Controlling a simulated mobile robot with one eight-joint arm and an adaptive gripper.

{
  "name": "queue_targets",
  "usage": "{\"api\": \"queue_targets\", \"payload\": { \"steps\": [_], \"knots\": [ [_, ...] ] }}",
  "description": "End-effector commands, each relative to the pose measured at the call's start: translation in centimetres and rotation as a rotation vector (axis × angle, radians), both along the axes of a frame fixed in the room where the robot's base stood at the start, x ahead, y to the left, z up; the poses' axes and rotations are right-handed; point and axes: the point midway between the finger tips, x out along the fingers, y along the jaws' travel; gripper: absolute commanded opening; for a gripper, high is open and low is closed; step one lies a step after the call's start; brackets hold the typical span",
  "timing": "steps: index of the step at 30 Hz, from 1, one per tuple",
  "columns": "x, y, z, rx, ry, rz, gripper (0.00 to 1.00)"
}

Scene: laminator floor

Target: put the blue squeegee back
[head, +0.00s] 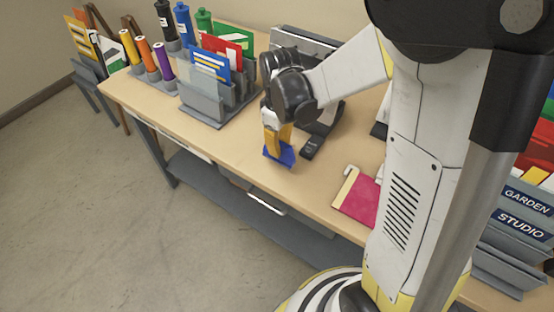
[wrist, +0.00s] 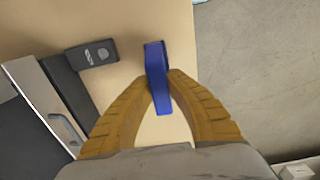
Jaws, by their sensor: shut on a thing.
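The blue squeegee (head: 279,156) is at my gripper's fingertips, over the front part of the table. My gripper (head: 278,138) has yellow fingers and points down. In the wrist view the blue squeegee (wrist: 156,70) stands between the two ribbed fingertips of my gripper (wrist: 160,84), which are shut on it. Its far end sticks out past the fingers. I cannot tell whether it touches the tabletop or hangs just above it.
A small black object (head: 312,147) lies right of the squeegee; it also shows in the wrist view (wrist: 91,53). A dark machine (head: 325,115) stands behind. A grey sorter (head: 204,103) with coloured folders is left, spools (head: 160,65) beyond. A pink folder (head: 358,198) lies right. The table (head: 225,150) front-left is clear.

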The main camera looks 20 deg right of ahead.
Motion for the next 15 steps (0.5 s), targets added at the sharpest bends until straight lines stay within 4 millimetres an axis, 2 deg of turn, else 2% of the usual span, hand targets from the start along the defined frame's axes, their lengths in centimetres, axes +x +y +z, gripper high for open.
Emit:
{"api": "queue_targets", "payload": {
  "steps": [5, 12, 15],
  "knots": [
    [0.2, 0.6, -1.0, 0.0, 0.0, -0.002, 0.0],
    [0.2, 0.5, -4.4, 0.0, 0.0, -0.001, 0.0],
    [0.2, 0.5, -4.4, 0.0, 0.0, -0.001, 0.0]
  ]
}}
